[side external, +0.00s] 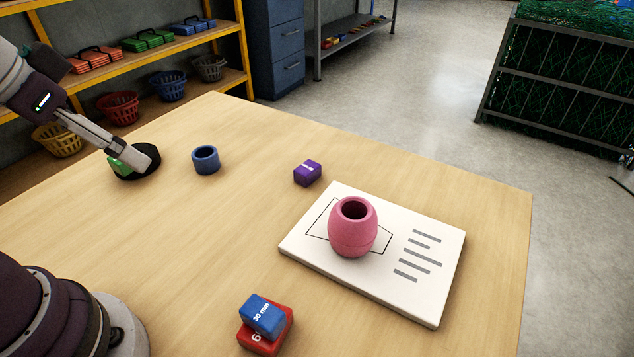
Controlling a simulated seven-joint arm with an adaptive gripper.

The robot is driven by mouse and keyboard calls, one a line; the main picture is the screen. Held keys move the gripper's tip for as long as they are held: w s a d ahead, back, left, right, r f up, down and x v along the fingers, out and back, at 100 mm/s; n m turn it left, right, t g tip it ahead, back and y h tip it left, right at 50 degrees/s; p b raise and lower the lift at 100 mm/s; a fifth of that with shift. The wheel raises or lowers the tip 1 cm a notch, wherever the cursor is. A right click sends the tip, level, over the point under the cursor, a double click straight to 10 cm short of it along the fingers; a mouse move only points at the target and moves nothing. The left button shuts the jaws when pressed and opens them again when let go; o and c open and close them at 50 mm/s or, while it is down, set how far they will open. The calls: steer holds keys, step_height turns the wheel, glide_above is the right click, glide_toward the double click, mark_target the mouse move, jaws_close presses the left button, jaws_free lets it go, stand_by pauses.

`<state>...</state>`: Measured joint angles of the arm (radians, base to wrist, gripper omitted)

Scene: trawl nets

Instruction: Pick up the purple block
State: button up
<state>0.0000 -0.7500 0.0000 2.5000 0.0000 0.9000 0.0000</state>
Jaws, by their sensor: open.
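The purple block (307,172) lies on the wooden table near its far side, with a small white mark on top. It stands apart from the white board. My gripper (138,162) is at the left of the table, well to the left of the purple block. It is over a dark round dish (147,171) with a green piece (121,166) beside the fingers. The gripper is open. Whether the fingers touch the dish or the green piece cannot be told from this view.
A blue ring-shaped cup (206,160) stands between my gripper and the purple block. A pink pot (353,228) stands on the white board (420,290). A blue block (263,316) rests on a red block (268,340) at the front. The table's middle (200,240) is clear.

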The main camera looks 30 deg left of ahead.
steer(key=shift+w, duration=0.1)
glide_above(307, 168)
steer(key=s+a, duration=0.1)
steer(key=s, duration=0.8)
step_height(307, 168, down, 7)
steer(key=shift+t, duration=0.5)
steer(key=x, duration=1)
steer(key=shift+w+d+f, duration=0.15)
steer(key=shift+w+d, duration=0.15)
steer(key=shift+d, duration=0.1)
steer(key=shift+x, duration=3.05)
steer(key=c, duration=1.3)
